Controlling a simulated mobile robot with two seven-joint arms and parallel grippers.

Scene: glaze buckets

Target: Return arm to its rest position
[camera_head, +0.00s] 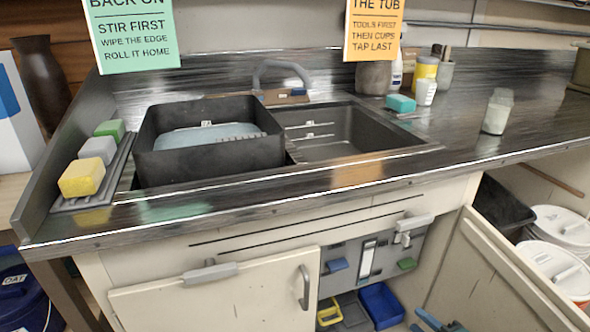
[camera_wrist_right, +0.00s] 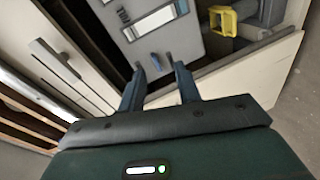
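My right gripper (camera_head: 428,319) shows at the bottom edge of the head view, low in front of the open sink cabinet. In the right wrist view my right gripper (camera_wrist_right: 158,72) has its two blue fingers apart with nothing held between them. Beyond the fingertips is the cabinet's grey inner panel (camera_wrist_right: 182,45), which carries small blue tabs. The panel also shows in the head view (camera_head: 350,277). My left gripper is in neither view.
The open cabinet door (camera_head: 500,270) stands to the right of my right gripper. White lidded buckets (camera_head: 560,265) stand beyond it. Above is the dark counter (camera_head: 250,205) edge. A blue bin (camera_head: 383,303) sits in the cabinet. The left cabinet door (camera_head: 225,300) looks closed.

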